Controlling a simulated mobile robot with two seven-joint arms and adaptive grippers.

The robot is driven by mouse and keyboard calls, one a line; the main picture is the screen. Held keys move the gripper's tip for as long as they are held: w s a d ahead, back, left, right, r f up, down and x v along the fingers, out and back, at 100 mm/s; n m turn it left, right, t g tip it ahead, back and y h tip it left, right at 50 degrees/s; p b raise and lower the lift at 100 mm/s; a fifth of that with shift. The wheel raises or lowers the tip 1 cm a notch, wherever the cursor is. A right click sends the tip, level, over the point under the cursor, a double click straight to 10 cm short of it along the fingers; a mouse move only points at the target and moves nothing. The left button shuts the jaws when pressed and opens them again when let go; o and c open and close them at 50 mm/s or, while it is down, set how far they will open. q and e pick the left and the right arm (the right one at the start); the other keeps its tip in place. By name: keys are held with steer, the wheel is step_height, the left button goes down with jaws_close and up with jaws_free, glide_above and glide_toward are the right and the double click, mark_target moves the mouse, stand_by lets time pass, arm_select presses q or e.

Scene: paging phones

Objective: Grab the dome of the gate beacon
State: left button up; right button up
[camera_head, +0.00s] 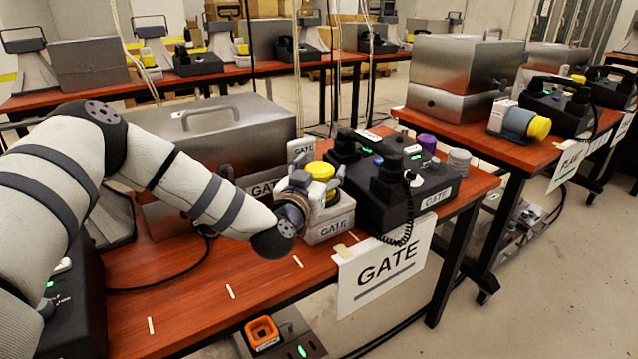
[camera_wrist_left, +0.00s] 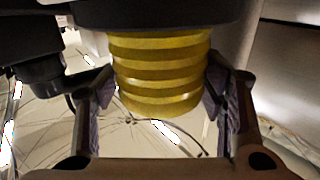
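The gate beacon's yellow ribbed dome (camera_head: 322,170) sits on its grey base labelled GATE (camera_head: 328,228), near the front edge of the table. My left gripper (camera_head: 318,182) is at the dome, partly in front of it in the head view. In the left wrist view the dome (camera_wrist_left: 160,75) lies between the two fingers of the left gripper (camera_wrist_left: 162,105). The fingers stand wide, one on each side, with narrow gaps near the dome's tip. Contact higher up on the dome is hard to make out. My right gripper is not in view.
A black GATE phone console (camera_head: 425,190) with a coiled cord stands right of the beacon. A metal case (camera_head: 225,140) stands behind my arm. A white GATE sign (camera_head: 385,268) hangs from the front edge. Bare tabletop (camera_head: 190,285) lies to the left.

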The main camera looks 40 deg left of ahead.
arm_select(q)
steer(key=c, duration=0.9)
